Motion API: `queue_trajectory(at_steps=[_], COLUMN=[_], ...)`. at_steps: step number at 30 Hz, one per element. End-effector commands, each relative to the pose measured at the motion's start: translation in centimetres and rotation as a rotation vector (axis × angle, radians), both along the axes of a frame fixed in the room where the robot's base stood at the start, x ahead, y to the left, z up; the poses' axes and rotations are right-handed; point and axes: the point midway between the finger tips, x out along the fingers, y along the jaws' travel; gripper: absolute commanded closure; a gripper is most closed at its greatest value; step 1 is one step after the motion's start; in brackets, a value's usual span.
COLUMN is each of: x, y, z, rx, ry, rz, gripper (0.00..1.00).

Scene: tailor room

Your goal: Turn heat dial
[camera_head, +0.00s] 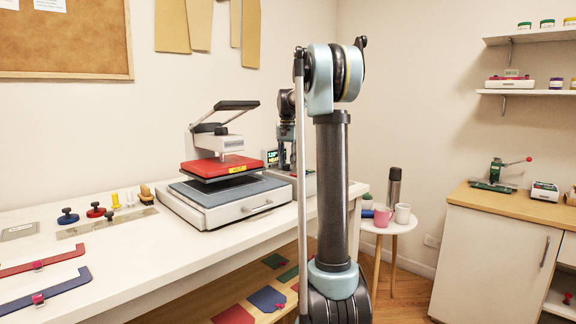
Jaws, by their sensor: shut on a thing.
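The heat press (217,170) stands on the white worktable, with its red upper plate raised a little above the grey lower bed. A small display (272,157) with lit green and yellow text shows at its right side, by the control box (306,182). The heat dial is hidden behind my gripper. My gripper (285,160) points down at the control box, right beside the display, and is shut on the dial. My arm partly covers the box, and the fingertips are small and hard to make out.
The worktable (130,262) holds red and blue rulers and several small tools at left. A round stool (390,224) with mugs and a flask stands at right, near a wooden-topped cabinet (490,245). The table's front is clear.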

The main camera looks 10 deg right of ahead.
Motion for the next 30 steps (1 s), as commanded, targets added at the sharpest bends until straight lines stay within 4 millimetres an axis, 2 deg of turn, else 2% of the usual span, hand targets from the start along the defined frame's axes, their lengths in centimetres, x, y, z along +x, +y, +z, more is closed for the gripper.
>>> queue_trajectory(at_steps=[12,29,30], x=[0.13,0.22,0.24], y=[0.30,0.41,0.41], z=[0.03,0.06,0.06], rx=[0.004,0.005,0.006], ry=[-0.003,-0.004,-0.005], rz=[-0.193,-0.222,-0.222], gripper=[0.93,0.93,0.65])
